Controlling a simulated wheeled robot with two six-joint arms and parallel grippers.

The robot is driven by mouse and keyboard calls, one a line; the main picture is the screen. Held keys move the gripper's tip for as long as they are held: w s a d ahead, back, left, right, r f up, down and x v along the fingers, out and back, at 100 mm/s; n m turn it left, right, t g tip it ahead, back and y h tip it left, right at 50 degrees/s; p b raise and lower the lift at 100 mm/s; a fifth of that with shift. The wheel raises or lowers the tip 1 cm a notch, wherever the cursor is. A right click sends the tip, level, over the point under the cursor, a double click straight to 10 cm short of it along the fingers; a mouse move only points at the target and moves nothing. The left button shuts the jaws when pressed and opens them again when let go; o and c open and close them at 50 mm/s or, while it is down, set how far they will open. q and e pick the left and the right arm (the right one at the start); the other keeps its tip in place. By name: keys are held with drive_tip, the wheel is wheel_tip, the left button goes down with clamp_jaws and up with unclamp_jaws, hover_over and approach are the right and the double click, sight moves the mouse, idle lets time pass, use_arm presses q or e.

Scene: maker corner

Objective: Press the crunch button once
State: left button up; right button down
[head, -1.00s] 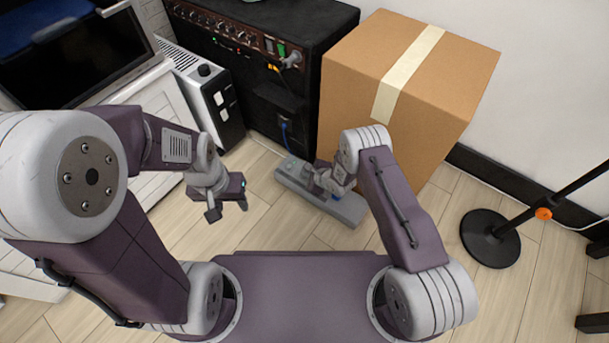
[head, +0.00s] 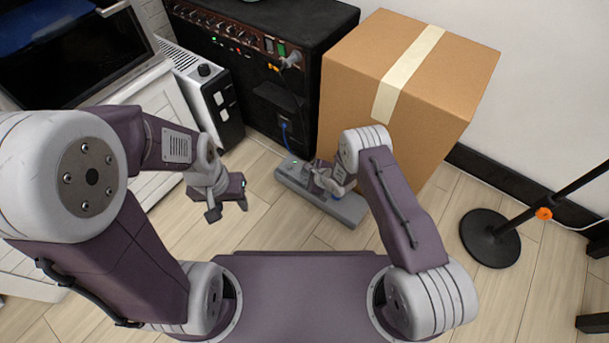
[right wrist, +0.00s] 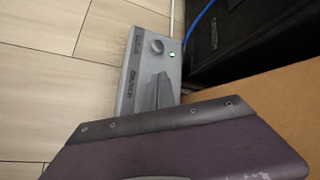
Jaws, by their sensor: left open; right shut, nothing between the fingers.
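The long grey pedal unit (head: 350,209) lies on the floor in front of the cardboard box. In the right wrist view the pedal (right wrist: 133,72) shows a "CRUNCH" label, a round knob and a lit green light. A bit of blue shows on the pedal near the gripper. My left gripper (head: 229,207) is open and empty above the floor, left of the pedal.
The cardboard box (head: 440,75) stands right behind the pedal, beside a black amplifier (head: 305,30) with cables. A white heater (head: 212,95) is at left. A stand's round black base (head: 489,240) is at right. Floor between the pedal and stand is clear.

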drive_tip(key=shift+f, duration=0.45)
drive_tip(key=shift+r, duration=0.45)
wheel_tip(320, 180, up, 6)
drive_tip(key=p, duration=0.6)
drive_tip(key=shift+r, duration=0.15)
